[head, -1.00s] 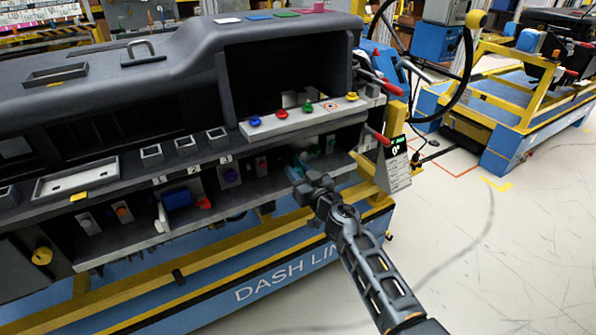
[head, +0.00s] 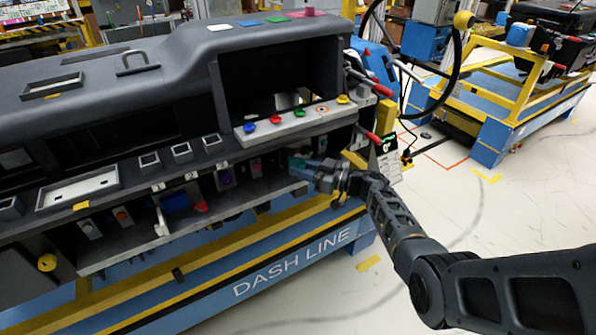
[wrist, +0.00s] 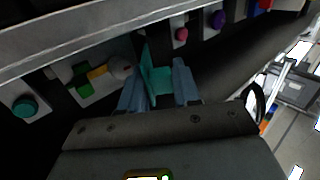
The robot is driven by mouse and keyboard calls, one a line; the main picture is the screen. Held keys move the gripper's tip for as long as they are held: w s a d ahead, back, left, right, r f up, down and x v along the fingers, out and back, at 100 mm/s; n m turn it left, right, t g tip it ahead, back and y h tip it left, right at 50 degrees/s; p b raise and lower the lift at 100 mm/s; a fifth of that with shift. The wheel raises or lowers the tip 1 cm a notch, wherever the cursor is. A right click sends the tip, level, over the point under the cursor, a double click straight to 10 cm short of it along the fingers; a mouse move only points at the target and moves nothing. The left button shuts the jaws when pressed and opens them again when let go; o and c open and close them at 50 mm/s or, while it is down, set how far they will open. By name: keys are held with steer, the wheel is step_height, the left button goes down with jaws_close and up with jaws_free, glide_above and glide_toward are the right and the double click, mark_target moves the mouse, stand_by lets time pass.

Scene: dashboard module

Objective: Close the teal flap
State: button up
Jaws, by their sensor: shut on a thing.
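The teal flap (wrist: 155,78) stands out from the dark lower shelf and is between the two blue-grey fingers of my gripper (wrist: 158,84) in the wrist view. The fingers are shut on it, one on each side. In the head view a bit of the teal flap (head: 297,162) shows at the right end of the lower shelf, mostly hidden by my gripper (head: 308,172). My arm reaches in from the right. I cannot tell the flap's exact angle or see its hinge.
In the wrist view a green-and-yellow part (wrist: 90,76) and a teal button (wrist: 25,107) lie left of the fingers; pink (wrist: 181,34) and purple (wrist: 218,19) knobs lie beyond. A ledge with coloured buttons (head: 298,120) overhangs the shelf. Red-handled levers (head: 368,135) are close to my arm.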

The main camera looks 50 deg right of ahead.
mark_target(295, 163)
steer(key=n+y+b, duration=0.1)
steer(key=d+n+g+y+b, duration=0.1)
steer(key=b, duration=0.1)
steer(key=n+g+y+b, duration=0.1)
steer(key=y+b, duration=0.1)
steer(key=shift+w+d+f, duration=0.2)
steer(key=shift+d+f, duration=0.05)
steer(key=shift+f, duration=0.15)
steer(key=y+b, duration=0.1)
steer(key=b, duration=0.1)
steer(key=n+g+y+b, duration=0.1)
steer(key=n+g+b, duration=0.1)
steer(key=b, duration=0.1)
steer(key=shift+w+d+y+b, duration=0.25)
steer(key=shift+d+y+b, duration=0.1)
steer(key=shift+d+y, duration=0.05)
steer(key=n+g+y+b, duration=0.1)
steer(key=b, duration=0.1)
steer(key=n+g+b, duration=0.1)
steer(key=b, duration=0.2)
steer(key=shift+w+d+g+y, duration=0.2)
steer(key=shift+d+g+y, duration=0.1)
steer(key=shift+y, duration=0.1)
steer(key=shift+w+r+g+b, duration=0.1)
steer(key=shift+g+b, duration=0.2)
steer(key=shift+b, duration=0.35)
steer(key=shift+r+n+g+y+b, duration=0.2)
steer(key=shift+n+g+y+b, duration=0.1)
steer(key=shift+n+b, duration=0.2)
